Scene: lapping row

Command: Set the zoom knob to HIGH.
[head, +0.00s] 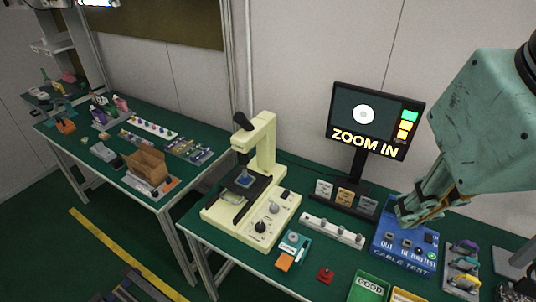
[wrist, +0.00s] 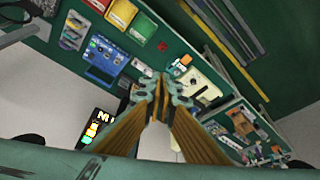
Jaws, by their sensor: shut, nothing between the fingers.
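The cream microscope (head: 262,150) stands on the green bench in the middle of the head view. Its base front carries a dark knob (head: 260,226) and a greyer knob (head: 274,208); their labels and settings are too small to read, so I cannot tell which is the zoom knob. The monitor (head: 368,118) behind reads "ZOOM IN" under a white disc. My gripper (head: 402,218) is shut and empty near the blue cable test box, well right of the microscope. In the wrist view my gripper (wrist: 165,84) points toward the bench, with the microscope (wrist: 205,82) beyond the fingers.
The blue cable test box (head: 405,250) lies beside my gripper. A white strip with several knobs (head: 333,231), a teal device (head: 293,249) and a red block (head: 325,275) sit between it and the microscope. Green bin (head: 369,288) is at the front. A second bench stands left.

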